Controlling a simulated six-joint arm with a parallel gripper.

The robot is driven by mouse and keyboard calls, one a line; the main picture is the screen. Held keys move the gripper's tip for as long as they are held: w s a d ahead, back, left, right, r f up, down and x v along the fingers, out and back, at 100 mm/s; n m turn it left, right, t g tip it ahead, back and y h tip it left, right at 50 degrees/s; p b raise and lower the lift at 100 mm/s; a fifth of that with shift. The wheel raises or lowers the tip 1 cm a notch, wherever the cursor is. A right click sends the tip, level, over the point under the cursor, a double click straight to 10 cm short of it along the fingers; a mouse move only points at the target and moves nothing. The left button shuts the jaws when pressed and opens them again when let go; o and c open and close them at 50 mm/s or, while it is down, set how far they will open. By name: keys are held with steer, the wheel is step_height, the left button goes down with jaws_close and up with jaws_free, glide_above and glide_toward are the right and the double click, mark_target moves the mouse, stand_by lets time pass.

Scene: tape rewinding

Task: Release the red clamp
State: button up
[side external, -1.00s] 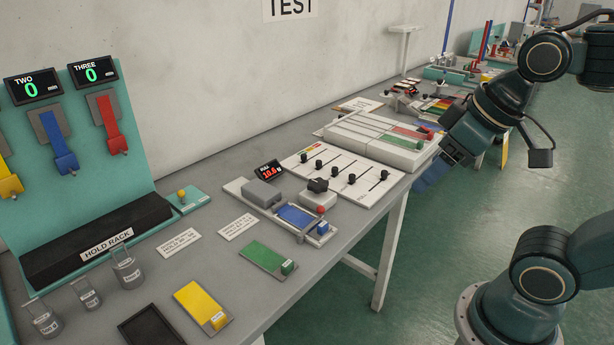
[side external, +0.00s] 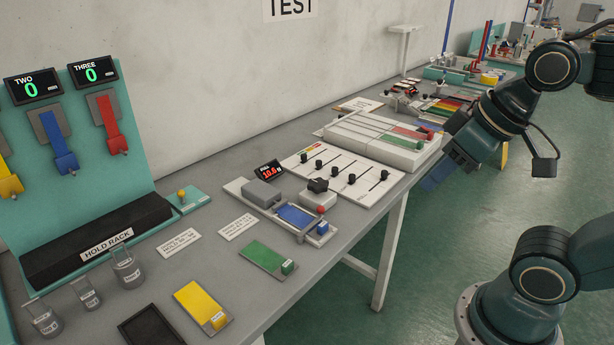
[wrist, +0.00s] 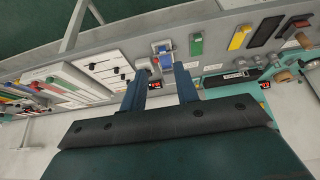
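A red clamp (side external: 112,129) hangs on the teal upright panel (side external: 135,150) at the left of the side view, under a display reading THREE and 0. My gripper (side external: 432,180) is far to the right of it, in the air in front of the bench edge. In the wrist view its two blue fingers (wrist: 160,70) stand apart with nothing held between them. I cannot make out the red clamp for certain in the wrist view.
A blue clamp (side external: 58,145) and a yellow clamp (side external: 8,180) hang beside the red one. The black hold rack (side external: 60,265) lies below them. A tape device (side external: 292,214), a slider board (side external: 340,175) and a white box (side external: 365,145) occupy the bench between.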

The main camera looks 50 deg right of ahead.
steer(key=shift+w+d+f, duration=0.1)
steer(key=shift+w, duration=0.35)
jaws_close()
steer(key=w+d+f+n, duration=0.2)
steer(key=w+d+f, duration=0.2)
steer(key=w+f, duration=0.2)
steer(key=w+d+f+n+g+y, duration=0.1)
steer(key=w+d+f+n, duration=0.1)
steer(key=w+d+f, duration=0.2)
steer(key=shift+w+f+y, duration=0.3)
steer(key=shift+w+f, duration=0.65)
steer(key=shift+w, duration=1.45)
steer(key=shift+d, duration=0.1)
